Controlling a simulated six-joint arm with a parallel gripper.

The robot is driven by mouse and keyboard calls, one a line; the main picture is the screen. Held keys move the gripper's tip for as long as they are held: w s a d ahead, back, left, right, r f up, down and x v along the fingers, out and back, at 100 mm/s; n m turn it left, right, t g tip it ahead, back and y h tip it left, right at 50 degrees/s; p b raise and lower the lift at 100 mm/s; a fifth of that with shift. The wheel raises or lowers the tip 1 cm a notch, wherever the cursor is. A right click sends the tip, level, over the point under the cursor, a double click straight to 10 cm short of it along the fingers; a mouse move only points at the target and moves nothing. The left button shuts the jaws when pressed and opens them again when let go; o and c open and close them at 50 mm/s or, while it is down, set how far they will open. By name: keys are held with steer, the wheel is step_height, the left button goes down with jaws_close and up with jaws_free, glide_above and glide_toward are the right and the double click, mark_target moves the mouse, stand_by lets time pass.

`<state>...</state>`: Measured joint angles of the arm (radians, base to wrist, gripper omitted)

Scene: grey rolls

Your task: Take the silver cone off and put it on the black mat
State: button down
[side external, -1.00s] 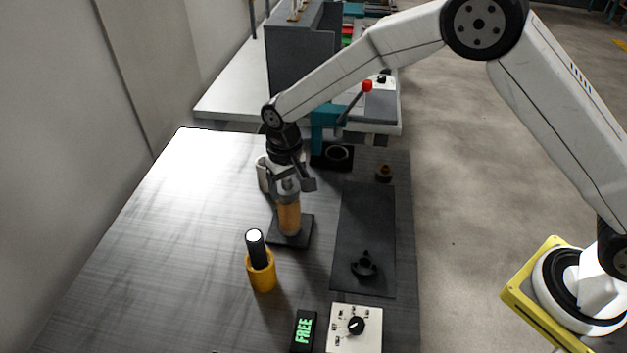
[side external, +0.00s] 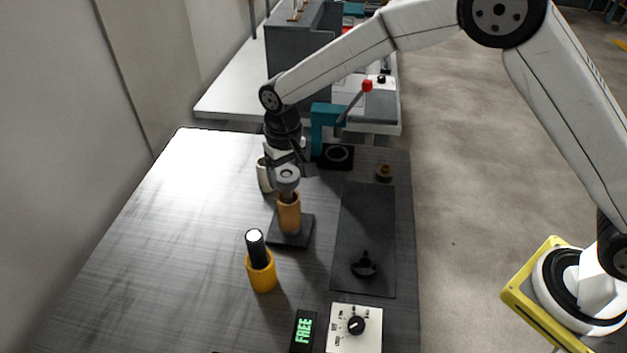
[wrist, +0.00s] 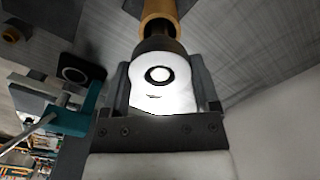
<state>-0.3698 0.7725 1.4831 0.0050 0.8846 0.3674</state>
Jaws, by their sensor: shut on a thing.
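The silver cone (side external: 287,180) is held between the fingers of my gripper (side external: 288,170), which is shut on it. It also shows in the wrist view (wrist: 158,100), bright, with a dark ring on its end. The cone is above a brown roll (side external: 289,215) that stands upright on a dark square base (side external: 303,239). A dark spindle (side external: 288,196) shows between the cone and the roll. I cannot tell whether the spindle's tip is clear of the cone. The black mat (side external: 362,220) lies to the right of the base, with a black knob (side external: 364,264) near its front end.
A yellow holder (side external: 262,276) with a black cylinder stands at front left. A white cup-like thing (side external: 264,175) is behind my gripper. A teal press (side external: 325,130) stands at the back, with a small brown part (side external: 384,173) near the mat. The mat's middle and back are clear.

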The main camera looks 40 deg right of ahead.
mark_target(294, 173)
steer(key=shift+r, duration=3.3)
steer(key=shift+s+d+f, duration=0.25)
steer(key=shift+s+d, duration=0.2)
steer(key=shift+d, duration=0.15)
steer(key=s+d+f, duration=0.3)
steer(key=s+d, duration=0.4)
steer(key=s, duration=0.4)
steer(key=s+d+f, duration=0.4)
steer(key=s+d, duration=0.4)
steer(key=s, duration=0.4)
steer(key=shift+s+f, duration=0.2)
steer(key=shift+s, duration=0.05)
steer(key=shift+w+a, duration=0.1)
